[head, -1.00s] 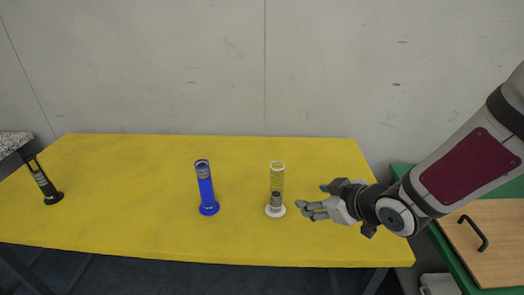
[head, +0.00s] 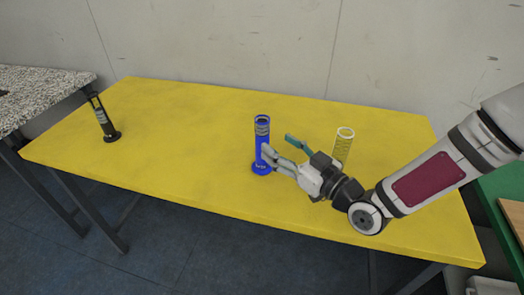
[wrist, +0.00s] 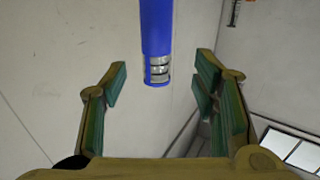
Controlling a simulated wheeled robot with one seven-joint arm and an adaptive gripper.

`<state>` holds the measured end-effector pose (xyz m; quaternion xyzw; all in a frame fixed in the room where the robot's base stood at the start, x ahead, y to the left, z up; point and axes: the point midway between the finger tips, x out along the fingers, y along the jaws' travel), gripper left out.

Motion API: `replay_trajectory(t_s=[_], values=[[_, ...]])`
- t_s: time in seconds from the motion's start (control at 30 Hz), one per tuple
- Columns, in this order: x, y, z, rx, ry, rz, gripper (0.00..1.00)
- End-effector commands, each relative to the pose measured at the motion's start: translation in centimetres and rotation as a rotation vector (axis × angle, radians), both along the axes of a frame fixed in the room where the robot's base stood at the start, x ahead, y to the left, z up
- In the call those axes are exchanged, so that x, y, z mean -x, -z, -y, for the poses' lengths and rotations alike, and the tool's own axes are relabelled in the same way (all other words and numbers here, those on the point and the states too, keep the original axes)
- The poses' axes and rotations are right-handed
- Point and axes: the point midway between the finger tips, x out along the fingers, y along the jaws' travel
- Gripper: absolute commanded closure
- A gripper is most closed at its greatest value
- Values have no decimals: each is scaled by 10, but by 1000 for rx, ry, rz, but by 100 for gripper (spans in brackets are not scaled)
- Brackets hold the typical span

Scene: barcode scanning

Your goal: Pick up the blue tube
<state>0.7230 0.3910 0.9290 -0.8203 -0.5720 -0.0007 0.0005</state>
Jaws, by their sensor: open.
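My gripper (wrist: 158,85) is open and empty there. The tube lies in line with the gap between the fingers, and I cannot tell whether any finger touches it.
The yellow table (head: 180,130) also carries a black tube (head: 104,120) at the left and a clear yellowish tube (head: 343,146) behind my arm, its lower part hidden. A speckled table (head: 35,95) stands at the far left. The table between the black and blue tubes is clear.

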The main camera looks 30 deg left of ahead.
Motion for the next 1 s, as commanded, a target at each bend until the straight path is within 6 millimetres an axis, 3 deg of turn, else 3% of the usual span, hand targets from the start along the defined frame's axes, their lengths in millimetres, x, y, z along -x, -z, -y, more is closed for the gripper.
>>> replay_trajectory(t_s=[0.63,0.97,1.0], values=[[-29,1,-66,0,0,0,46],[-31,2,-71,2,1,-1,46],[-31,1,-71,2,1,-1,55]])
